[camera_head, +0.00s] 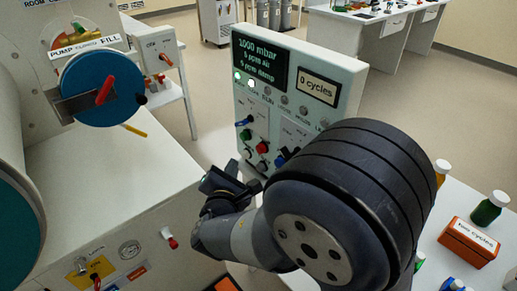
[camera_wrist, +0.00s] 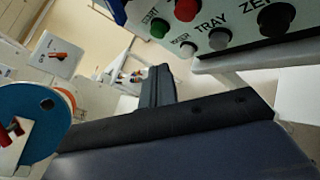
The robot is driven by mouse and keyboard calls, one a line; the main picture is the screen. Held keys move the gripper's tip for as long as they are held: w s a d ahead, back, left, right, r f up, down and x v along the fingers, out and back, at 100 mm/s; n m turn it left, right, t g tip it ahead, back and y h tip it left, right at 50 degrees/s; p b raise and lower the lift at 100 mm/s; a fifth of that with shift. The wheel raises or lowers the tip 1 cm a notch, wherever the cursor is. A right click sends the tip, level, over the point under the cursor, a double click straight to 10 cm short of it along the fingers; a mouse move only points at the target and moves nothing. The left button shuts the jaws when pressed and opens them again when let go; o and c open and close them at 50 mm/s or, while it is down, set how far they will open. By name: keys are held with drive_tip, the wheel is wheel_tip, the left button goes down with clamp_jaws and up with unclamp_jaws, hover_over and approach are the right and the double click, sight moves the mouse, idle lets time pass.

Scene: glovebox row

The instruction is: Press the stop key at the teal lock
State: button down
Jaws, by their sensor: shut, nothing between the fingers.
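The teal lock has a round blue-teal door (camera_head: 101,88) with a red handle at the upper left; the door also shows at the left of the wrist view (camera_wrist: 28,120). Its control panel (camera_head: 335,70) stands upright right of it, with several knobs and keys. A red key (camera_head: 262,148) sits low on the panel, near a green key (camera_head: 246,135). The wrist view shows the red key (camera_wrist: 186,9) beside the green START key (camera_wrist: 158,28); the red key's label is not readable. My gripper (camera_head: 226,183) is shut and empty, below and left of the keys, apparently apart from them.
A white bench top (camera_head: 110,170) lies left of my arm. A white table at the right holds an orange box (camera_head: 471,241) and a green bottle (camera_head: 489,209). A grey TRAY key (camera_wrist: 220,38) and a dark ZERO-like knob (camera_wrist: 277,19) neighbour the red key.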

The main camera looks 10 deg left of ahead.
sight(261, 149)
drive_tip(key=shift+w+d+b, duration=0.6)
drive_tip(key=shift+w+d, duration=1.15)
drive_tip(key=shift+w, duration=0.3)
idle(0.5)
drive_tip(key=shift+w+d+b, duration=0.25)
drive_tip(key=shift+w+b, duration=0.05)
drive_tip(key=shift+b, duration=0.2)
drive_tip(key=shift+w+d+b, duration=0.45)
drive_tip(key=shift+w, duration=0.05)
idle(0.8)
idle(0.3)
drive_tip(key=shift+s+a, duration=0.7)
drive_tip(key=shift+s, duration=0.1)
